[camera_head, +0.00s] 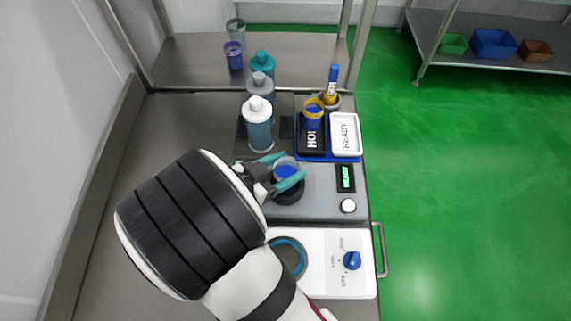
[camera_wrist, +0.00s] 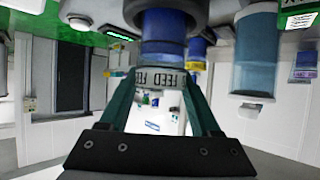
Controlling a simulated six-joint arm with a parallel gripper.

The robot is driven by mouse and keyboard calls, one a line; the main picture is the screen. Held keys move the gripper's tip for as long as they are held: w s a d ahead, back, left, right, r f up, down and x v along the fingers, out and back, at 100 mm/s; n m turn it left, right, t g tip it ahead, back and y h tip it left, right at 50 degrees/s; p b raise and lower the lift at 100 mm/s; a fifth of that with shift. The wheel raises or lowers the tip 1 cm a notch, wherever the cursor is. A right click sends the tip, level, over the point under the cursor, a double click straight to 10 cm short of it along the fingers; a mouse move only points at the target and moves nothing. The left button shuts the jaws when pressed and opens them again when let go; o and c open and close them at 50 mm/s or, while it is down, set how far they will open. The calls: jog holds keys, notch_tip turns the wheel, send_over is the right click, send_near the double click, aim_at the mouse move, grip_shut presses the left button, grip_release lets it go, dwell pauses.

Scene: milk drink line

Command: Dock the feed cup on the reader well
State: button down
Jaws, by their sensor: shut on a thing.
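My gripper (camera_head: 289,172) has teal fingers closed on the feed cup (camera_head: 286,171), a clear cup with blue contents. The cup is over the dark round reader well (camera_head: 289,195) on the grey reader block (camera_head: 318,206). In the upside-down wrist view, the feed cup (camera_wrist: 163,48) shows a FEED label between the fingers of my gripper (camera_wrist: 160,80). Its base end meets the dark ring of the well (camera_wrist: 165,12). I cannot tell whether the cup is fully seated. The cup looks about upright.
Bottles (camera_head: 257,125) stand behind the reader. A black HOLD tray (camera_head: 312,138) holds a blue cup with a yellow rim; a white READY tray (camera_head: 345,134) is empty. A white panel with a blue knob (camera_head: 351,260) lies in front. A lit display (camera_head: 346,178) sits right of the well.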

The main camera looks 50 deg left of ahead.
jog(key=shift+f, duration=0.55)
jog(key=shift+c, duration=1.8)
grip_release()
jog(key=v, duration=1.1)
